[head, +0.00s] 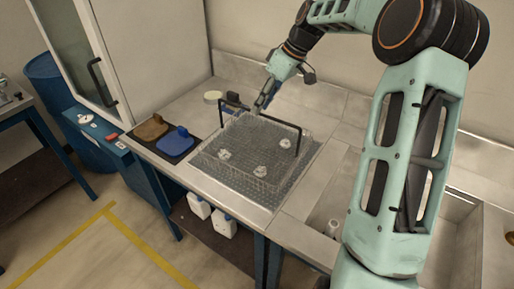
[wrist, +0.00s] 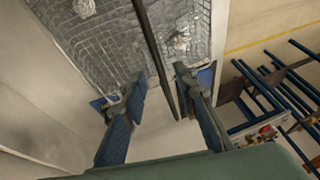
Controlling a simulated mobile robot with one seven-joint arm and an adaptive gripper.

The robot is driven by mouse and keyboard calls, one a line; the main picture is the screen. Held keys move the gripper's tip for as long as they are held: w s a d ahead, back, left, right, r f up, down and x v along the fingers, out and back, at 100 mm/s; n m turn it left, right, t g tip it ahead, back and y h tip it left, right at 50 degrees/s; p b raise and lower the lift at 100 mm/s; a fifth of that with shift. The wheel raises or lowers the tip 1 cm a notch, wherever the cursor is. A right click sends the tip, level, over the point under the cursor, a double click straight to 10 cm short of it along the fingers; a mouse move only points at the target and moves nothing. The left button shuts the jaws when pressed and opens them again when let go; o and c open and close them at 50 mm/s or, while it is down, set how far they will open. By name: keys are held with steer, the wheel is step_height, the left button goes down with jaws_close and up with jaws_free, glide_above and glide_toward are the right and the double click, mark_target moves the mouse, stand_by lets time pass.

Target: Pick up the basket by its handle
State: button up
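The wire mesh basket (head: 240,158) stands on a metal mesh panel of the bench, with several small pale metal parts inside. Its black handle (head: 284,122) stands up over it. My gripper (head: 263,103) is at the handle's far left stretch in the head view. In the wrist view, my gripper (wrist: 160,80) is open, with blue-padded fingers on both sides of the black handle bar (wrist: 157,50). Gaps show between the bar and each finger. The basket mesh (wrist: 105,48) lies beyond the fingers. Whether the bar is at full finger depth, I cannot tell.
A brown and a blue piece (head: 173,143) lie on a dark mat left of the basket. A round pale object (head: 213,97) lies behind it. A white cabinet (head: 150,45) stands at the back left. A sink (head: 458,215) is at the right.

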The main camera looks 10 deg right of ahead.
steer(key=shift+x, duration=1.95)
jaws_close()
